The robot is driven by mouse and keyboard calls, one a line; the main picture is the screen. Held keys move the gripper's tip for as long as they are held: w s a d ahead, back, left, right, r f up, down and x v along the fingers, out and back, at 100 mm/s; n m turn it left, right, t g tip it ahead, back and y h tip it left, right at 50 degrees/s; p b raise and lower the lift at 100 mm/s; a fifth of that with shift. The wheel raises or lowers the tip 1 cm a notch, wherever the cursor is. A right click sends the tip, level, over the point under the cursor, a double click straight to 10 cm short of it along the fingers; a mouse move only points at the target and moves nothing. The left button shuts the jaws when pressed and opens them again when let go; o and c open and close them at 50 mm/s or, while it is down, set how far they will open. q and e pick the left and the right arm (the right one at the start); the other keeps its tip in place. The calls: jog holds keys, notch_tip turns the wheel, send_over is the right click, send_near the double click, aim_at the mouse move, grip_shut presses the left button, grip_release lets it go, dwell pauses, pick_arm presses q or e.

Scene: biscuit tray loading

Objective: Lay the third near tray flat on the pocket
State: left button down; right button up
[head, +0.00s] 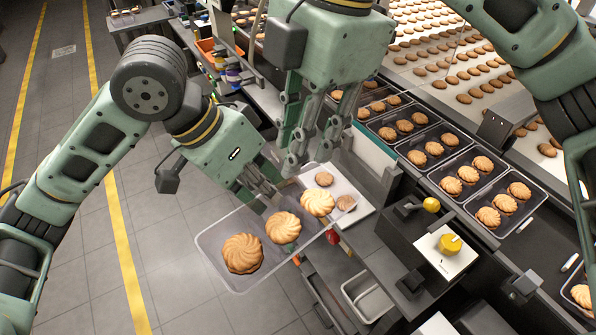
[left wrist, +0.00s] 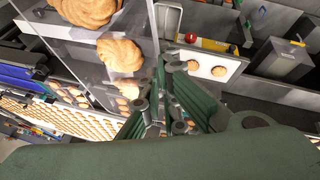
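A clear tray (head: 222,281) with three swirled biscuits is held in the air above the floor and the bench edge. My left gripper (head: 272,190) is shut on its rim; the wrist view also shows the tray (left wrist: 62,35) beside the fingers (left wrist: 166,62). My right gripper (head: 308,162) points down just above the tray's far end; its fingers look apart, and whether they touch the tray is unclear. Filled trays (head: 468,198) sit in a row on the right, three biscuits in each.
A white board (head: 362,205) with two biscuits lies behind the held tray. A dark box (head: 385,235) with yellow knobs stands between tray and row. A biscuit conveyor (head: 425,60) runs at the back. An orange bin (head: 207,50) is at upper left; the floor there is clear.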

jog(key=n+h, duration=0.1)
jog(key=h, duration=0.1)
send_over(296, 236)
jog(key=s, duration=0.2)
notch_tip(296, 236, down, 12)
jog(key=shift+d+f, duration=0.1)
jog(key=shift+d, duration=0.05)
jog(key=shift+c, duration=0.4)
jog(key=c, duration=0.6)
jog(key=shift+w, duration=0.1)
grip_shut()
pick_arm(q)
jog(key=c, duration=1.9)
grip_release()
jog(key=shift+s+d, duration=0.1)
jog(key=shift+o, duration=0.2)
